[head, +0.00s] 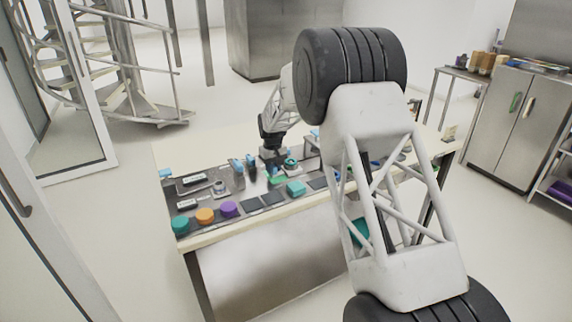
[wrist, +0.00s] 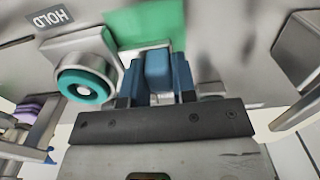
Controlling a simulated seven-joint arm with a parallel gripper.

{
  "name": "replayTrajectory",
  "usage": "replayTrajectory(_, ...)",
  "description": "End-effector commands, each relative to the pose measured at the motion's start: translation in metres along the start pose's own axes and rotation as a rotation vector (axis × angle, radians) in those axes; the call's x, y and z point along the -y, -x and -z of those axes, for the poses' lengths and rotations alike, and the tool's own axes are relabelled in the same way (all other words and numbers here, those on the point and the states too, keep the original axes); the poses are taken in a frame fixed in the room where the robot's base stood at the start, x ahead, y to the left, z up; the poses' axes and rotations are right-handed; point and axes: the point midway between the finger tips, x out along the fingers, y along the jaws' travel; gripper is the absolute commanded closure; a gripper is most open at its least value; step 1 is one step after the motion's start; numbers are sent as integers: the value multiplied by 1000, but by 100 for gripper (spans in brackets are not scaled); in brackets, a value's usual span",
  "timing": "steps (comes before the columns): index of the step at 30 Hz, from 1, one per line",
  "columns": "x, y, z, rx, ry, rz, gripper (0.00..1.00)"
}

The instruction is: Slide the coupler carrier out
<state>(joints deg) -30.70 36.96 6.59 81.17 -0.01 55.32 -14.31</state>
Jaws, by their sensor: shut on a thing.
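My gripper (wrist: 158,88) is shut on a blue block (wrist: 158,68), which seems to be the grip of the coupler carrier. Dark blue finger pieces stand on both sides of the block. A green panel (wrist: 145,22) lies directly beyond it; I cannot tell whether the two are joined. In the head view my gripper (head: 272,152) is low over the workbench panel, beside a green piece (head: 276,178). The carrier itself is too small and too covered to make out there.
A teal-ringed round knob (wrist: 84,84) stands close left of my gripper on a grey mount; its ring also shows in the head view (head: 291,162). A "HOLD" label (wrist: 50,18) is nearby. Teal, orange (head: 205,215) and purple (head: 229,209) round pieces line the bench's front left.

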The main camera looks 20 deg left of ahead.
Motion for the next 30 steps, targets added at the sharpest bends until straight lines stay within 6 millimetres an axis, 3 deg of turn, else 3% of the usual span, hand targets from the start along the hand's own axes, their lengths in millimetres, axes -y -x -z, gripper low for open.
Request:
replayTrajectory(4, 16, 2, 1, -3, 1, 0, 100)
replayTrajectory(13, 19, 2, 1, -2, 1, 1, 100)
replayTrajectory(14, 20, 2, 1, -2, 1, 1, 72)
replayTrajectory(18, 19, 1, 1, -2, 1, 1, 50)
replayTrajectory(30, 17, 3, 0, -2, 0, 0, 49)
